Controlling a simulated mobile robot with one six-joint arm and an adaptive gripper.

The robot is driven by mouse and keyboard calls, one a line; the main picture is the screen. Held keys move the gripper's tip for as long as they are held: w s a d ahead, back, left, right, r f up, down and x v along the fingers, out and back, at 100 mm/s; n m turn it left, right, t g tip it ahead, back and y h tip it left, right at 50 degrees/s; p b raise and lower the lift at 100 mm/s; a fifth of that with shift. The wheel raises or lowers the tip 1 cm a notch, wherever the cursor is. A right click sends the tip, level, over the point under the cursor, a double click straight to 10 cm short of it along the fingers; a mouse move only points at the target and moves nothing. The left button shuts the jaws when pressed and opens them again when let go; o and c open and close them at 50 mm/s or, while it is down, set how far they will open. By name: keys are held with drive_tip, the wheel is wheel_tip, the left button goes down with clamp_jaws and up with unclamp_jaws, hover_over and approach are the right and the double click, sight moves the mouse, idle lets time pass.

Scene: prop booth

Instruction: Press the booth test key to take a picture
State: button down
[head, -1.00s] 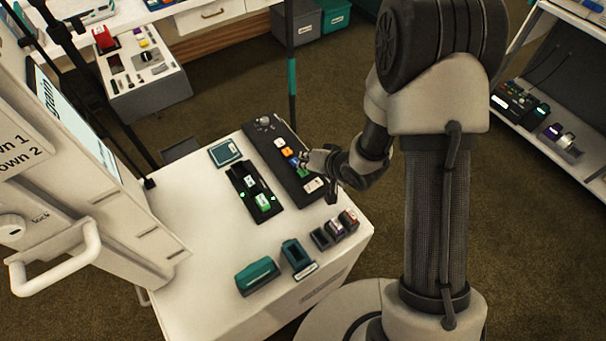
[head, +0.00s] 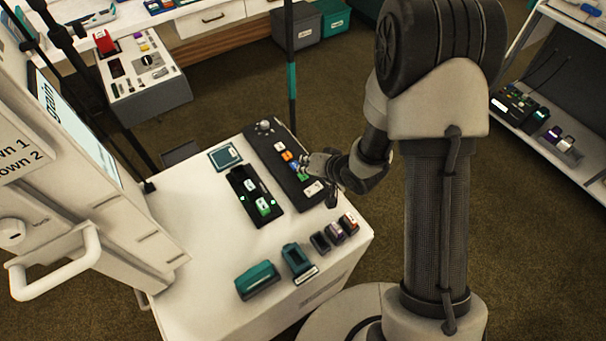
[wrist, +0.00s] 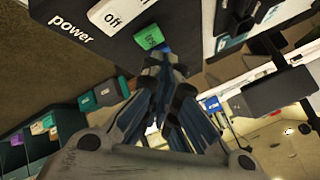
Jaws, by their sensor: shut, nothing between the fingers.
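A black key panel (head: 268,146) lies on the white counter in the head view, with a row of coloured keys. The green key (wrist: 150,37) shows in the wrist view with a small label that seems to read "test". I cannot tell whether the fingertips touch a key.
A smaller black unit (head: 242,200) with green lights lies left of the panel. A teal block (head: 257,279), a teal holder (head: 298,261) and several small dark blocks stand near the counter's front edge. A tall white booth (head: 110,205) with a screen and handle rises at left.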

drive_tip(key=shift+f, duration=0.15)
drive_tip(key=shift+f+b, duration=0.3)
drive_tip(key=shift+f, duration=0.35)
idle(0.9)
drive_tip(key=shift+r, duration=0.15)
drive_tip(key=shift+r+p, duration=0.6)
drive_tip(key=shift+r, duration=0.1)
wheel_tip(320, 180, up, 5)
drive_tip(key=p, duration=0.4)
idle(0.9)
